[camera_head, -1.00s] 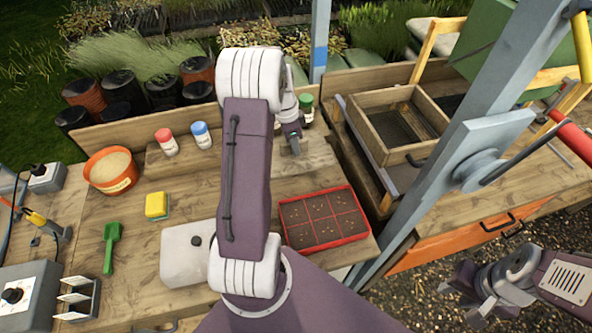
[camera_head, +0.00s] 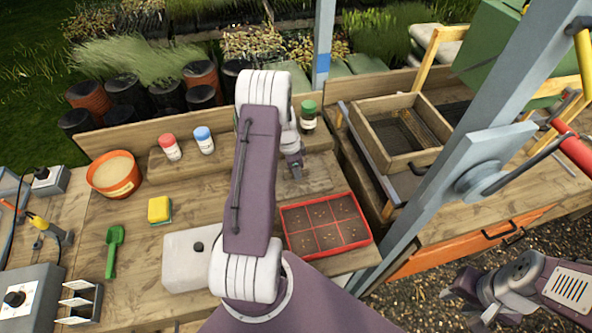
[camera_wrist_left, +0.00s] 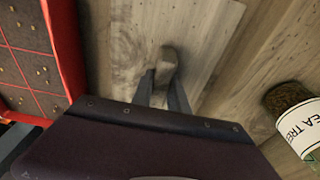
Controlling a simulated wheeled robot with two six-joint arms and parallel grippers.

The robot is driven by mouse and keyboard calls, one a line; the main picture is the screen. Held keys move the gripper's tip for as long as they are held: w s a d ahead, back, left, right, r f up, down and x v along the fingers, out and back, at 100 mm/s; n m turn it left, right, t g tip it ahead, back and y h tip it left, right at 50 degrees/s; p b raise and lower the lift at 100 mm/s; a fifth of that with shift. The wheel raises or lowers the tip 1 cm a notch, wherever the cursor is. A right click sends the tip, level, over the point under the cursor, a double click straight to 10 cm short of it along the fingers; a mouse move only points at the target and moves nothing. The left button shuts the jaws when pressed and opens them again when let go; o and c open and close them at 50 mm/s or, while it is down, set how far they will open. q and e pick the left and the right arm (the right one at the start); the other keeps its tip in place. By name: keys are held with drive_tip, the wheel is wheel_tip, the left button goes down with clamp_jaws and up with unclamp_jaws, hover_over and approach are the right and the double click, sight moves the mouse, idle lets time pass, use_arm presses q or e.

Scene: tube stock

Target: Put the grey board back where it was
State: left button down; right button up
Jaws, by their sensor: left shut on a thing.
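A pale grey board (camera_head: 185,262) with a dark round knob lies on the bench at the front, partly hidden by my left arm. A greyish-brown wooden board (camera_head: 321,172) is at my left gripper (camera_head: 295,172), behind the red tray. In the left wrist view, the gripper (camera_wrist_left: 164,82) is shut on a grey-brown knob (camera_wrist_left: 167,60) over this wooden board (camera_wrist_left: 204,35). I cannot tell whether the board is lifted off the bench. My right gripper (camera_head: 466,294) is at the lower right, away from the bench; its fingers are too unclear to read.
A red seed tray (camera_head: 325,225) is close in front of my left gripper. A green-capped jar (camera_head: 308,115) stands behind it and shows in the left wrist view (camera_wrist_left: 292,112). Red-capped (camera_head: 170,148) and blue-capped (camera_head: 204,140) bottles stand on the rear shelf. A wooden frame (camera_head: 402,130) is at right.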

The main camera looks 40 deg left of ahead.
use_arm(q)
drive_tip(key=shift+f, duration=0.15)
drive_tip(key=c, duration=1.3)
unclamp_jaws()
drive_tip(key=shift+d, duration=0.15)
drive_tip(key=shift+r, duration=0.4)
wheel_tip(320, 180, up, 12)
drive_tip(key=s+a+b, duration=0.1)
drive_tip(key=s+d+n, duration=0.2)
drive_tip(key=s+d, duration=0.2)
drive_tip(key=d, duration=0.2)
drive_tip(key=s+d+f+n, duration=0.1)
drive_tip(key=s+d+n, duration=0.2)
drive_tip(key=s+d, duration=0.2)
drive_tip(key=s+d+n+y, duration=0.1)
drive_tip(key=s+d+n, duration=0.2)
drive_tip(key=d, duration=0.5)
drive_tip(key=shift+s+d+f, duration=0.1)
drive_tip(key=shift+s+d, duration=0.1)
drive_tip(key=shift+s, duration=0.25)
drive_tip(key=shift+s+d+f, duration=0.1)
drive_tip(key=shift+s+d, duration=0.05)
drive_tip(key=shift+s, duration=0.3)
